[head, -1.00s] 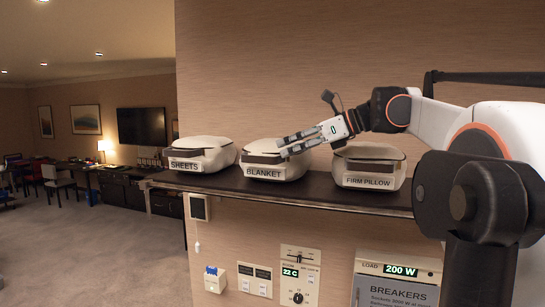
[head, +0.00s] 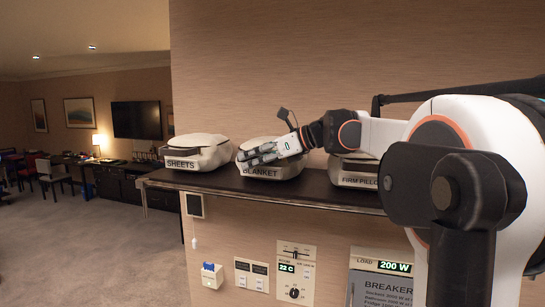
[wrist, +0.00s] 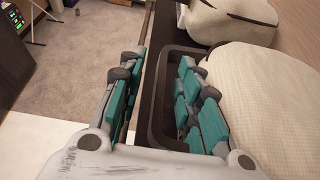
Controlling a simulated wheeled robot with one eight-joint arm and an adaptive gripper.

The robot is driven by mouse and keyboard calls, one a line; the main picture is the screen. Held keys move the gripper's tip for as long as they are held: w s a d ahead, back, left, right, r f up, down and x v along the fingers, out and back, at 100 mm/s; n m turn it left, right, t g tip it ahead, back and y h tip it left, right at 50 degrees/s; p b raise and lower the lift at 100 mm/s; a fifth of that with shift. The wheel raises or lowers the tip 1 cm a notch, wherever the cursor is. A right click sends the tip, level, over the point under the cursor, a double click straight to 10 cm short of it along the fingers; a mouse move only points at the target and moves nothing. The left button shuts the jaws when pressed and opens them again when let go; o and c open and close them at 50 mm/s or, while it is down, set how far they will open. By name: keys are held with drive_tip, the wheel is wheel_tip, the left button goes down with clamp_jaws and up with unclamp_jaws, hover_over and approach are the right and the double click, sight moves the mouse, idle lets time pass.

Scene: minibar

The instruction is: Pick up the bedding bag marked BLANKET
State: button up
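In the wrist view the bag's cream body (wrist: 265,100) fills the right. Its dark looped handle (wrist: 154,105) stands out at the front. My gripper (wrist: 165,62) has its fingers apart, one outside the handle's front bar and one apparently within the loop. A gap shows beside the bar; firm contact cannot be told.
The bag marked SHEETS (head: 208,152) stands to the left on the shelf (head: 225,185), and the bag marked FIRM PILLOW (head: 352,180) to the right, partly behind my arm. The wall is close behind. Controls and a breaker panel (head: 380,285) are below.

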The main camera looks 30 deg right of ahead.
drive_tip(key=shift+s, duration=0.1)
clamp_jaws()
drive_tip(key=shift+r, duration=0.15)
